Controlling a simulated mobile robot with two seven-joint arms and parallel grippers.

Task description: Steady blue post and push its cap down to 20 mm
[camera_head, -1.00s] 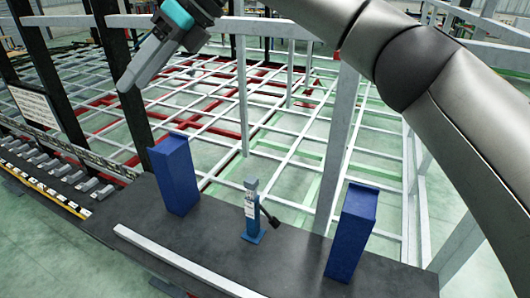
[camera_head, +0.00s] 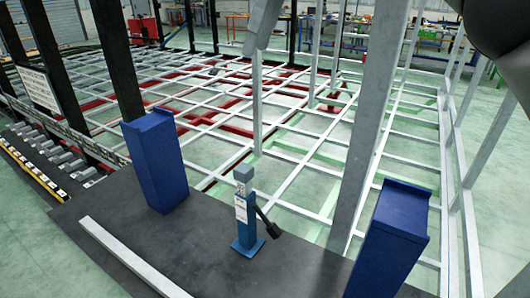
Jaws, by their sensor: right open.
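The blue post (camera_head: 247,231) stands upright on a dark bench top, on a small blue foot. Its grey square cap (camera_head: 243,174) sits on top, and a white label covers part of its front. A black lever (camera_head: 268,224) sticks out from its right side. My left gripper is out of view.
Tall blue blocks stand on the dark bench (camera_head: 200,260), one at the left (camera_head: 155,163) and one at the right (camera_head: 392,240). A pale bar (camera_head: 130,258) lies at the front left. The grey chassis frame and uprights (camera_head: 362,140) stand behind. Bench space around the post is clear.

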